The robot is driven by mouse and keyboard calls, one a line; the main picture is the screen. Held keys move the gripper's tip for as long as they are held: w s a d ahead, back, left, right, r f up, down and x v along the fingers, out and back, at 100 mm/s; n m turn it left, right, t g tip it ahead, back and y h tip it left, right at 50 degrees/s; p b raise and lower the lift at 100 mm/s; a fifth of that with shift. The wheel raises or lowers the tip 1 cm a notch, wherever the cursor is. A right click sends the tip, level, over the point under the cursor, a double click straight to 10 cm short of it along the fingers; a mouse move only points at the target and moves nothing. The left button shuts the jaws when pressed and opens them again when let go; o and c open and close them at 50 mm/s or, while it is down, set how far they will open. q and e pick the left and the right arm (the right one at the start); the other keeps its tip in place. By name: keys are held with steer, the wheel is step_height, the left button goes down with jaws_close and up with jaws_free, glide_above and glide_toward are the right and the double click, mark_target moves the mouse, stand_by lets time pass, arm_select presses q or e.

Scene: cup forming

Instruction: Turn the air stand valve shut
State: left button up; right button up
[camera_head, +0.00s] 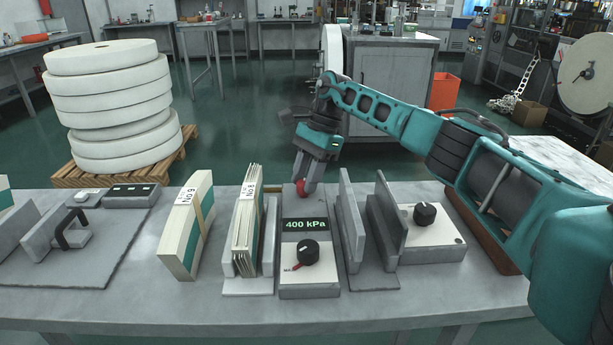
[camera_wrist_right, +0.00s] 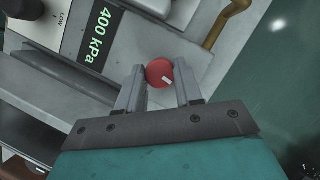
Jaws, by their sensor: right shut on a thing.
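The air stand (camera_head: 309,291) stands on the table near the middle of the head view. Its green display (camera_head: 306,225) reads 400 kPa, and a black knob (camera_head: 308,252) sits below it. The red valve knob (camera_head: 300,188) is at the stand's far end. My right gripper (camera_head: 304,178) reaches down to it from behind. In the right wrist view the red knob (camera_wrist_right: 159,72) lies between the two fingers of the right gripper (camera_wrist_right: 161,88), which is shut on it. A white mark shows on the knob. My left gripper is not in view.
Upright grey plates (camera_head: 350,218) and a second black-knob box (camera_head: 432,238) are to the right. The table front (camera_head: 180,310) is clear.

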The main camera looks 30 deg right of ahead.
steer(key=shift+n+g, duration=0.3)
steer(key=shift+n, duration=0.5)
steer(key=o, duration=1)
